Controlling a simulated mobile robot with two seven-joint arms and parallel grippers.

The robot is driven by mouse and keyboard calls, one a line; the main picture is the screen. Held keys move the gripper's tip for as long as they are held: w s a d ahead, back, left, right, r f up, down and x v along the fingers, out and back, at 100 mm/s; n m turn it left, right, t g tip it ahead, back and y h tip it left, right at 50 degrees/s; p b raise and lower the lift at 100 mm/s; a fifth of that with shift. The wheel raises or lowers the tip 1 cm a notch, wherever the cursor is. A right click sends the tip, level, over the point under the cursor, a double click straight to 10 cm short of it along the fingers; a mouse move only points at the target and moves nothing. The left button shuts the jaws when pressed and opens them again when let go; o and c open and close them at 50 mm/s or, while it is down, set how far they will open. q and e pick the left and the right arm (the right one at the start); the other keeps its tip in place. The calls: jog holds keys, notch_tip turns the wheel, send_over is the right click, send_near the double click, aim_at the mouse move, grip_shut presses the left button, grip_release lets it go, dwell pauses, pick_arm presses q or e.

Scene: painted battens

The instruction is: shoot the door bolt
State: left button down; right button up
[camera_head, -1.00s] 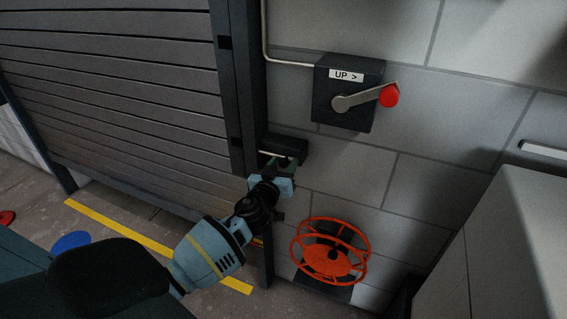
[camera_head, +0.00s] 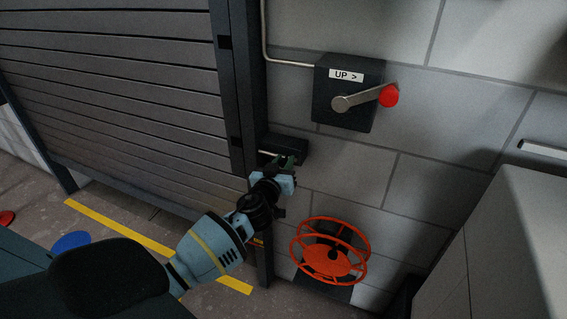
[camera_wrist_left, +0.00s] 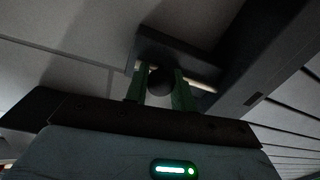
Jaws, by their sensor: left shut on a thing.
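The door bolt's dark housing (camera_head: 293,148) is on the wall, just right of the door's dark frame (camera_head: 238,90). Its pale rod (camera_head: 265,152) points left toward the frame; I cannot tell whether the tip touches it. In the left wrist view, the rod (camera_wrist_left: 202,85) shows beside the housing (camera_wrist_left: 178,50), and a dark round knob (camera_wrist_left: 160,82) sits between the green fingers. My left gripper (camera_head: 285,161) is shut on this knob, in front of the housing. In the head view the fingers hide the knob. My right gripper is not in view.
A grey slatted shutter door (camera_head: 120,100) fills the left. Above the bolt is a dark box with a red-knobbed lever (camera_head: 388,96), labelled UP. An orange wheel (camera_head: 330,262) is below right. A pale cabinet (camera_head: 510,250) stands at right. Yellow tape (camera_head: 120,230) marks the floor.

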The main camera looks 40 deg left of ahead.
aim_at(274, 152)
pick_arm(q)
jog(key=a, duration=0.2)
jog(key=s+a, duration=0.1)
jog(key=a, duration=0.1)
jog(key=shift+a, duration=0.15)
jog(key=c, duration=1.2)
grip_release()
jog(key=shift+a, duration=0.15)
jog(key=shift+s, duration=0.1)
jog(key=shift+s+d, duration=0.25)
jog(key=shift+v, duration=3.6)
jog(key=shift+a, duration=0.1)
